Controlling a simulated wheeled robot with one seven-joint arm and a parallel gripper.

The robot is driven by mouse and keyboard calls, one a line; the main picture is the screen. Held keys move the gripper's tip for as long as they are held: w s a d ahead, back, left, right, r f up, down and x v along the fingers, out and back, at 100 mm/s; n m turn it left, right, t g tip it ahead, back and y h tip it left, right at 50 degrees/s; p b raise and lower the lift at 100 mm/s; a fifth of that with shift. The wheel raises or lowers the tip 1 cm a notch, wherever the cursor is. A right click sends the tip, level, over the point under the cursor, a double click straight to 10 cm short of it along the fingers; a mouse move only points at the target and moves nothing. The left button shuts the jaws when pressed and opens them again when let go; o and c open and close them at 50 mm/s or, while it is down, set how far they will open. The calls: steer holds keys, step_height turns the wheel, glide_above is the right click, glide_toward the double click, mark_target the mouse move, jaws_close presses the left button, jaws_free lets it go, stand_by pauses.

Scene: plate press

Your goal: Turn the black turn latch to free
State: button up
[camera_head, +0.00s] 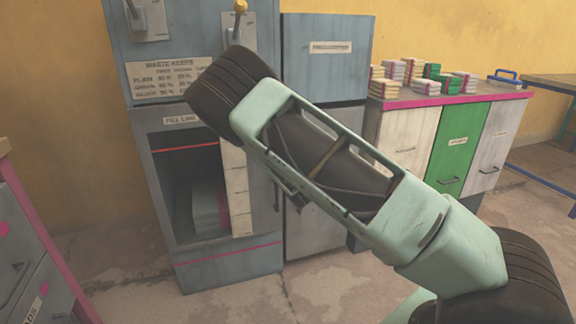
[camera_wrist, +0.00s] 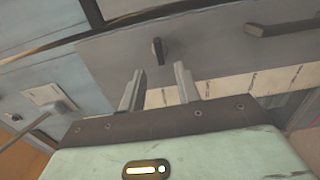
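A small dark upright lever, which looks like the black turn latch (camera_wrist: 158,50), sits on a grey panel (camera_wrist: 110,55) in the wrist view. My gripper (camera_wrist: 159,88) is open, with its two fingers apart and nothing between them. The latch shows just beyond the fingertips, roughly in line with the gap, and no contact is visible. In the head view my arm covers the middle of the grey press cabinet (camera_head: 160,135), so the latch and my fingers cannot be made out there.
A dark bar handle (camera_wrist: 290,28) lies right of the latch in the wrist view. A lever (camera_wrist: 50,108) on a pale plate is at the left. In the head view, a yellow-knobbed lever (camera_head: 240,6) tops the cabinet, and a counter (camera_head: 440,98) with stacked bundles stands right.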

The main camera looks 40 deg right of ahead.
steer(key=p+v, duration=0.1)
steer(key=v, duration=0.9)
steer(key=shift+s, duration=0.35)
steer(key=shift+a, duration=0.1)
